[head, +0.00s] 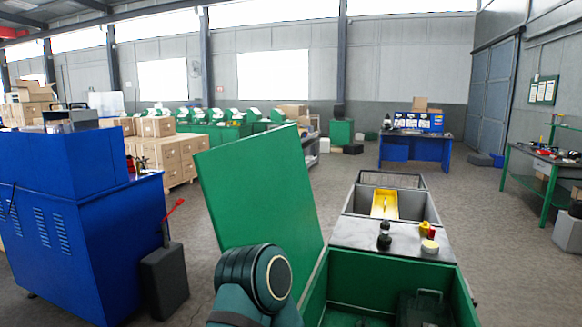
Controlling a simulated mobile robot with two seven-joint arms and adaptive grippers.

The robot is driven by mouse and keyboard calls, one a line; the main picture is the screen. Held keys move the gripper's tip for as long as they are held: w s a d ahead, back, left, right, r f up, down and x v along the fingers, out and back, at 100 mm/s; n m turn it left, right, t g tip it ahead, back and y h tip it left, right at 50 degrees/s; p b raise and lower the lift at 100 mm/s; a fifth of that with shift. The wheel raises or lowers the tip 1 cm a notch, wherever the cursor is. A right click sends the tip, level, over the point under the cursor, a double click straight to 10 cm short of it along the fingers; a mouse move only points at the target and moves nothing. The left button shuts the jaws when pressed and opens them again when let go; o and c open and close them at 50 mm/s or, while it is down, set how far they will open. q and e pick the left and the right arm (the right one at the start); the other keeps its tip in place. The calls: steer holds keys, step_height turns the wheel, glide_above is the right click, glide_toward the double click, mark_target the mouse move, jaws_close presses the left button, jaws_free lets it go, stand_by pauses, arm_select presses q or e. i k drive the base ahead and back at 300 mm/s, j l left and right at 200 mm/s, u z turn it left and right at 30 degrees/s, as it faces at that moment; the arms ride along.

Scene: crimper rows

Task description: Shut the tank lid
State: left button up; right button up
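The green tank (456,280) stands open in the lower right of the head view. Its green lid (258,190) is raised on the left side of the opening, leaning out to the left. I can see into the tank, where dark items lie on the floor. A rounded teal joint of one of my own arms is at the bottom centre, in front of the lid's lower part, and hides some of it. Neither of my grippers shows in this view.
Behind the tank, a grey top (350,235) bears a dark bottle (384,238) and small yellow and red items. A grey bin with a yellow tray (385,204) is beyond. A blue machine (70,225) and dark box (164,280) stand left.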

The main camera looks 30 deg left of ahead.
mark_target(256, 189)
steer(key=k+j, duration=0.1)
steer(key=j, duration=0.4)
steer(key=k+j, duration=0.1)
steer(key=j, duration=0.35)
steer(key=k+j, duration=0.1)
steer(key=j, duration=0.4)
steer(key=k+j, duration=0.1)
steer(key=j, duration=0.35)
steer(key=k+j, duration=0.1)
steer(key=j, duration=0.4)
steer(key=k+j, duration=0.1)
steer(key=j, duration=0.35)
steer(key=k+j, duration=0.1)
steer(key=j, duration=0.4)
steer(key=i+z, duration=0.05)
